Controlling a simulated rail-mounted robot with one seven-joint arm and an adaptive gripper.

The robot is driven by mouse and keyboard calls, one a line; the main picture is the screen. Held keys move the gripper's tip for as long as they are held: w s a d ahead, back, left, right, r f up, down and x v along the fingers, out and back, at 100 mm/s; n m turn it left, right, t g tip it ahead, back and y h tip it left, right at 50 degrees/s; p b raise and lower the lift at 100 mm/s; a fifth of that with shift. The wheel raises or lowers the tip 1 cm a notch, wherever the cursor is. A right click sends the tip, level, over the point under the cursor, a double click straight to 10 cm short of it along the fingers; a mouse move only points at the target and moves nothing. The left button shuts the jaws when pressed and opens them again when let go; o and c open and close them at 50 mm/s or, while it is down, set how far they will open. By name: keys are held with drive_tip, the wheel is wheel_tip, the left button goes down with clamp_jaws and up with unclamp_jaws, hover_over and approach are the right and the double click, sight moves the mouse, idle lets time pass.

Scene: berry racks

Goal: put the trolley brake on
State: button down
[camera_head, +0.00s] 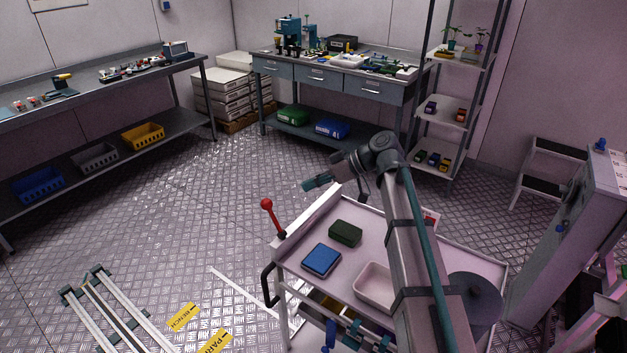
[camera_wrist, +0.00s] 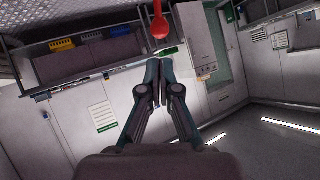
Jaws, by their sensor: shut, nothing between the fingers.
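The trolley (camera_head: 303,221) stands at centre right in the head view, seen from above. A lever with a red ball knob (camera_head: 267,203) rises at its left end, its top tilted to the left in the picture. The red knob (camera_wrist: 160,27) also shows at the top of the wrist view, just beyond my fingertips and apart from them. My gripper (camera_head: 306,186) is above the trolley's far left edge, to the right of the knob and a little higher in the picture. In the wrist view its fingers (camera_wrist: 158,66) are together, with nothing between them.
A blue box (camera_head: 321,261), a dark green box (camera_head: 345,233) and a pale tray (camera_head: 374,287) are on the trolley top. A black handle (camera_head: 268,284) is at its left end. Yellow floor signs (camera_head: 183,317) and metal rails (camera_head: 105,308) lie left. The floor between trolley and benches is clear.

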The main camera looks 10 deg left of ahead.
sight(271, 202)
drive_tip(key=p+x, duration=0.3)
drive_tip(key=x, duration=0.7)
drive_tip(key=shift+a+f, duration=0.1)
drive_tip(key=shift+a, duration=0.1)
drive_tip(key=shift+a, duration=0.1)
drive_tip(key=shift+w+a+h, duration=0.2)
drive_tip(key=shift+a+h, duration=0.05)
drive_tip(key=shift+h, duration=0.05)
drive_tip(key=shift+f, duration=0.1)
drive_tip(key=w+a+f+m+g+h+b, duration=0.1)
drive_tip(key=w+a+f+h+b, duration=0.2)
drive_tip(key=a+f+b, duration=0.1)
drive_tip(key=shift+a+f+b, duration=0.3)
drive_tip(key=shift+a+f, duration=0.2)
drive_tip(key=shift+a, duration=0.8)
